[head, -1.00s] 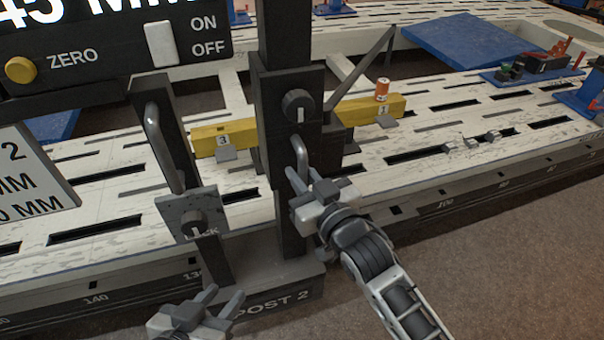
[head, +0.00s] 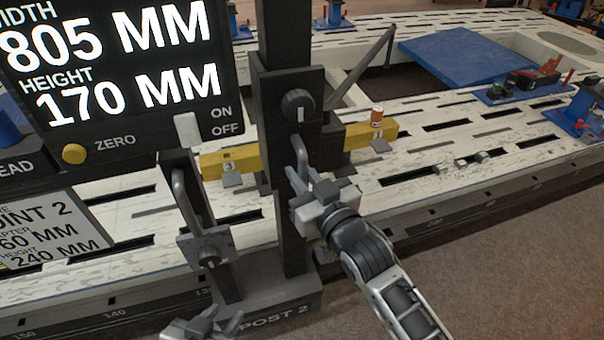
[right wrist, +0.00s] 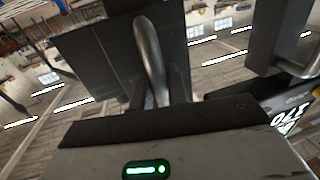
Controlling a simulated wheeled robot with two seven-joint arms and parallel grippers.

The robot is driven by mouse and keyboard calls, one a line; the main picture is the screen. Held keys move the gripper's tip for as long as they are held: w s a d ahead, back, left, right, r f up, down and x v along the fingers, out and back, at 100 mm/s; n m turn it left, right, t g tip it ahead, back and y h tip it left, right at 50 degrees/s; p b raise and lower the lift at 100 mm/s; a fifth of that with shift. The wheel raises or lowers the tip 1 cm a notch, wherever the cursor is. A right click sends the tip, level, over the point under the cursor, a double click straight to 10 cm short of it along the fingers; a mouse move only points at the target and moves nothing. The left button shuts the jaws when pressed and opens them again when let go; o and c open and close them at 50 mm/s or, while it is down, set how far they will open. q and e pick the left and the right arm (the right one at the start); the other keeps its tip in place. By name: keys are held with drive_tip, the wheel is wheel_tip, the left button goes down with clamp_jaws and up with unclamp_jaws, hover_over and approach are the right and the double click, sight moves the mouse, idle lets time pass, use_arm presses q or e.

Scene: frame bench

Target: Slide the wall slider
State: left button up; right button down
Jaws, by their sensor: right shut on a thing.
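A dark slider carriage (head: 276,120) with a round knob (head: 298,105) and a curved metal handle (head: 299,152) sits on a tall black post (head: 284,35). My right gripper (head: 305,184) is shut on the handle's lower part. In the right wrist view the handle (right wrist: 150,60) runs down between the fingers, which are mostly hidden by the gripper body. My left gripper (head: 226,318) is open and empty, low in front of the post base. The display (head: 115,70) reads width 805 MM and height 170 MM.
A shorter post on the left has its own handle (head: 185,200) and a knob plate (head: 207,250). The base (head: 265,308) is marked POST 2. Open floor is at lower right.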

drive_tip(key=shift+r, duration=0.15)
drive_tip(key=c, duration=1.4)
unclamp_jaws()
drive_tip(key=shift+s, duration=0.1)
drive_tip(key=b+v, duration=0.1)
drive_tip(key=v, duration=1.5)
drive_tip(key=s+d+f+m+g+h, duration=0.1)
drive_tip(key=s+d+f+g+h, duration=0.1)
drive_tip(key=f, duration=0.6)
drive_tip(key=s+d+f+m+g+h, duration=0.2)
drive_tip(key=s+d+f+g+h, duration=0.1)
drive_tip(key=f, duration=0.6)
drive_tip(key=shift+s+d+h, duration=0.3)
drive_tip(key=shift+d, duration=0.5)
